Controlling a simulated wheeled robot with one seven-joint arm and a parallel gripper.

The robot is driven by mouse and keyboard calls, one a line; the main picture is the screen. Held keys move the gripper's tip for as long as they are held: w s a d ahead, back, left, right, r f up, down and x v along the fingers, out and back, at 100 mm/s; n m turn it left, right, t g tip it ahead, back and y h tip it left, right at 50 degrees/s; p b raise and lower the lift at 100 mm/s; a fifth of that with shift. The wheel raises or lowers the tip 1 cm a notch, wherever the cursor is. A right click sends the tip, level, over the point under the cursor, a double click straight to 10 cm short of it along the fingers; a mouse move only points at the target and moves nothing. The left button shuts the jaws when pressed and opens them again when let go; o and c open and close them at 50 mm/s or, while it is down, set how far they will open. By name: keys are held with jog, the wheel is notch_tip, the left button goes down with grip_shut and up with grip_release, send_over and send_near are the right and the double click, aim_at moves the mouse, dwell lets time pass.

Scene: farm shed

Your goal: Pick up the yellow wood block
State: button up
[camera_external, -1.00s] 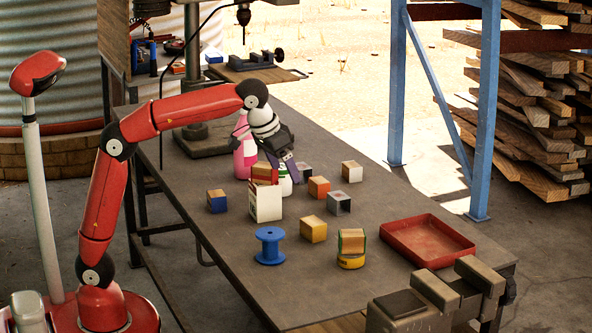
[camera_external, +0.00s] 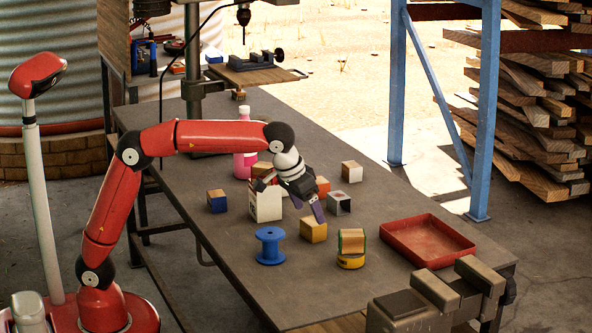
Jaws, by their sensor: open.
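The yellow wood block (camera_external: 312,231) sits on the grey workbench, right of the white carton and behind the gap between the blue spool and the yellow tape roll. My gripper (camera_external: 311,207) points down just above and behind the block, with a purple-grey finger overlapping its top edge in the picture. My gripper is open with nothing visible in it. I cannot tell whether a finger touches the block. The far finger is mostly hidden.
Close by are a white carton (camera_external: 265,205), a blue spool (camera_external: 270,245), a yellow tape roll (camera_external: 350,261) with a wood block (camera_external: 351,241) on it, and a grey block (camera_external: 340,203). A red tray (camera_external: 467,248) and a vise (camera_external: 430,290) are at right.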

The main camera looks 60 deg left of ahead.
aim_at(314, 221)
jog(key=x, duration=0.5)
jog(key=shift+w+a+f, duration=0.1)
jog(key=shift+w+f, duration=0.1)
jog(key=shift+w, duration=0.05)
